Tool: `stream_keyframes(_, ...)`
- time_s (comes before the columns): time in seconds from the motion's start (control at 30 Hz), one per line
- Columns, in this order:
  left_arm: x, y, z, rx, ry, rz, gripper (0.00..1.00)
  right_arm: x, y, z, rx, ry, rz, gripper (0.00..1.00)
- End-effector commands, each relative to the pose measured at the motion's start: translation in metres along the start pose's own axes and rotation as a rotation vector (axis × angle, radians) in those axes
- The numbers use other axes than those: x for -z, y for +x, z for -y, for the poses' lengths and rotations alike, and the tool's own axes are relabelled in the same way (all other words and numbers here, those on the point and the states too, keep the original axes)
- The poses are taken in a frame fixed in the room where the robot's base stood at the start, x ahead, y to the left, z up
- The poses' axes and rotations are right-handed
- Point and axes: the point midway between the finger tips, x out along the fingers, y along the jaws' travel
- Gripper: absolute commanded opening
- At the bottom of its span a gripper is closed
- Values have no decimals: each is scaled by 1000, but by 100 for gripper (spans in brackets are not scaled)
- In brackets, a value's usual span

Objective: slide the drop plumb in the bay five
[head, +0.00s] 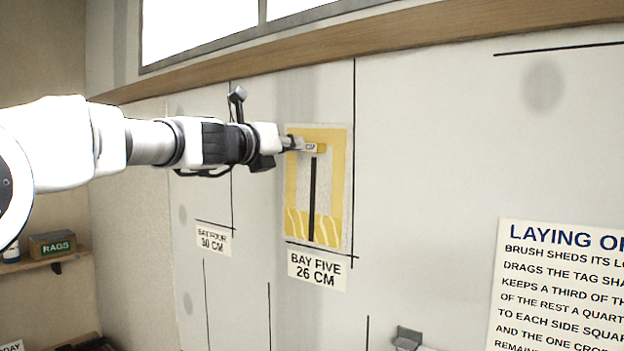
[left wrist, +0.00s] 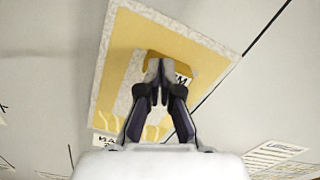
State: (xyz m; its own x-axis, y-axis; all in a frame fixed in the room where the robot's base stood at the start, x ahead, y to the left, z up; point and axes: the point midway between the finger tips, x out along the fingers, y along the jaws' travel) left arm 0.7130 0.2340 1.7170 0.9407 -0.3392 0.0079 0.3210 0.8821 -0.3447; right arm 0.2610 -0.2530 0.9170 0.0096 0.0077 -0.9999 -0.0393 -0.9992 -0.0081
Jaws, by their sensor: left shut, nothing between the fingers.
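The drop (head: 338,180) is a pale sheet with a yellow patterned face, grey centre and black vertical strip, on the wall in bay five. Its right edge lies close beside a black vertical line; its lower edge is near a short black horizontal line. A yellow block with a white label (head: 315,148) sits on its upper part. The drop fills the middle of the left wrist view (left wrist: 108,75), tilted there. My left gripper (head: 299,144) is shut and empty, its tips at the yellow block (left wrist: 183,66). Whether they touch it I cannot tell. My right gripper is not in view.
The bay five sign (head: 317,271) reads 26 cm, below the drop. The bay four sign (head: 213,240) is to its left. A wooden rail (head: 330,48) runs above, a large notice (head: 560,290) hangs at right, and a small grey bracket (head: 407,338) is low.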

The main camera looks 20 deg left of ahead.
Motion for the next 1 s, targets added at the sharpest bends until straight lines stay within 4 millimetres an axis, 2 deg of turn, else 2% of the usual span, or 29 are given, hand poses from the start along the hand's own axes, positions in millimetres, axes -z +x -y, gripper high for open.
stream_keyframes(0.67,1,1,1,1,0,-4,35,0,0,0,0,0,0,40)
stream_keyframes(0.83,-18,0,8,3,4,2,35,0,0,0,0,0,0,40)
stream_keyframes(1.0,-53,-3,20,2,6,6,35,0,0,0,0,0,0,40)
